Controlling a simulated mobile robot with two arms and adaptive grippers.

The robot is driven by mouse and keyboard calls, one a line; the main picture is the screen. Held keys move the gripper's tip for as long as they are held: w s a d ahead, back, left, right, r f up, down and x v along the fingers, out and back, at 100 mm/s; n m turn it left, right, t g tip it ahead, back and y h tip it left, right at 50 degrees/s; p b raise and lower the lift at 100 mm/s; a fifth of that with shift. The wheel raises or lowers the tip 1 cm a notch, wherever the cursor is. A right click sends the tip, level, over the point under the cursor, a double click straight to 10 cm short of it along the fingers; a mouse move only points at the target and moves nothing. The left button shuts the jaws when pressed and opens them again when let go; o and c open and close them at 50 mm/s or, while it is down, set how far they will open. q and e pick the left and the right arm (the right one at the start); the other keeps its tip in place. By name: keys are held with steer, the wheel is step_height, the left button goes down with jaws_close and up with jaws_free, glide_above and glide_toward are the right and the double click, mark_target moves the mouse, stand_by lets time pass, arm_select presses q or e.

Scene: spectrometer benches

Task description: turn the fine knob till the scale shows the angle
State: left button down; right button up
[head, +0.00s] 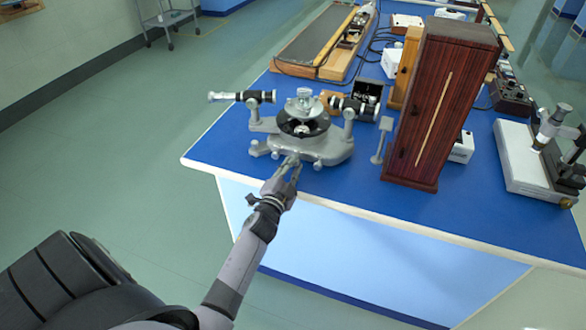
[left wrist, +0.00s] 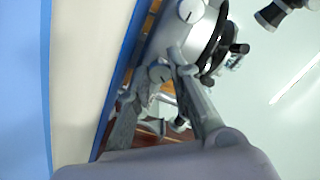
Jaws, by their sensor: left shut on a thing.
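The grey spectrometer (head: 325,150) stands on the blue bench top near its front left corner, with a black round disc (head: 303,122) and two telescope tubes. My left gripper (head: 290,163) is at the front edge of its base. In the left wrist view the gripper (left wrist: 158,80) has its fingers on either side of a small grey knob (left wrist: 159,73) with a dark mark, and is shut on it. A second similar marked knob (left wrist: 190,11) shows above it. In the head view the gripped knob is mostly hidden by the fingers. The scale reading is too small to tell.
A tall dark red wooden cabinet (head: 440,110) stands right of the spectrometer, with a small grey stand (head: 382,140) between. A microscope-like instrument (head: 540,160) is at the far right. A long wooden board (head: 315,42) lies behind. The bench's front strip is clear.

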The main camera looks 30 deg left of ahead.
arm_select(q)
steer(key=shift+m, duration=0.9)
steer(key=c, duration=1.5)
jaws_free()
steer(key=shift+o, duration=0.2)
